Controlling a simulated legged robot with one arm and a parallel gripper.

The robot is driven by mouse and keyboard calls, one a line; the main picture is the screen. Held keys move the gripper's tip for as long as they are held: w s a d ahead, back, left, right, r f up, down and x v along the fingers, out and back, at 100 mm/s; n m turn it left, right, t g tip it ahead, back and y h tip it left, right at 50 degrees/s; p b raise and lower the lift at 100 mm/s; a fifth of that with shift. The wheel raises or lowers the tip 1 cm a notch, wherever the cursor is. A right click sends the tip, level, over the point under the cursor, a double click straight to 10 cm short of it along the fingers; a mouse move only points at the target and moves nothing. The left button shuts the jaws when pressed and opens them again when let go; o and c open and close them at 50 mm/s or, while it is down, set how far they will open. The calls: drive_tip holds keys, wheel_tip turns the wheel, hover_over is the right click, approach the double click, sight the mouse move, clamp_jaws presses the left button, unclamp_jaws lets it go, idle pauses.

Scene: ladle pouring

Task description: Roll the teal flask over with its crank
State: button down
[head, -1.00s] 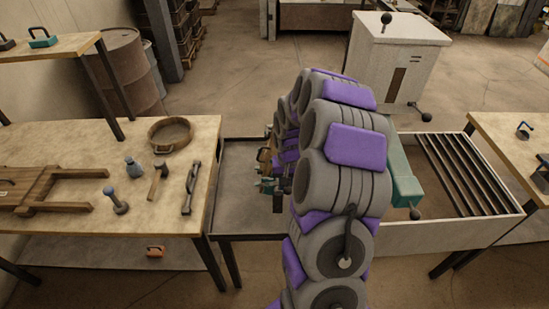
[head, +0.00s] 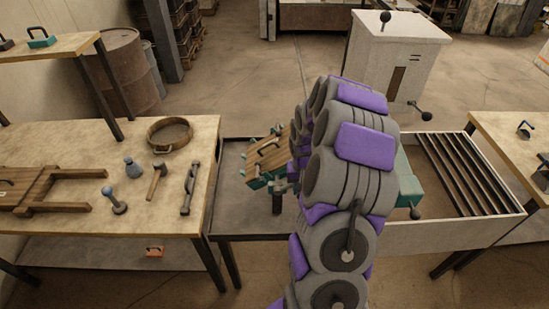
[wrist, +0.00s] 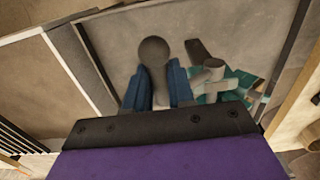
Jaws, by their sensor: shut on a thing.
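The teal flask (head: 254,182) stands tilted above the dark-edged table left of my arm in the head view, with a brown wooden board (head: 268,152) on its upper face. My arm hides its right part. In the wrist view its teal side (wrist: 240,88) shows right of the fingers, with a grey post and crossbar in front. My gripper (wrist: 155,70) has blue fingers shut on the grey round-ended crank handle (wrist: 153,50). The handle's join to the flask cannot be made out. In the head view my gripper is hidden behind my arm.
A bench (head: 70,230) at left holds a round sieve (head: 170,134), a hammer and other hand tools. A second teal block (head: 408,182) with a ball-ended lever sits right of my arm, beside a slatted trough (head: 468,180). A white cabinet (head: 395,60) stands behind.

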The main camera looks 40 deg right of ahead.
drive_tip(key=f, duration=0.3)
drive_tip(key=d+f+b, duration=0.1)
drive_tip(key=f, duration=0.1)
drive_tip(key=shift+s+d, duration=0.1)
drive_tip(key=shift+s, duration=0.3)
drive_tip(key=c, duration=1)
unclamp_jaws()
drive_tip(key=o, duration=0.3)
drive_tip(key=shift+s+a+r+p, duration=0.3)
drive_tip(key=shift+s+r, duration=0.1)
drive_tip(key=shift+r, duration=0.75)
drive_tip(key=shift+s+a+r+p, duration=0.25)
drive_tip(key=shift+s+r+p, duration=0.15)
drive_tip(key=shift+r, duration=0.75)
drive_tip(key=shift+s+a+r+p, duration=0.3)
drive_tip(key=shift+s+r, duration=0.15)
drive_tip(key=shift+r, duration=0.7)
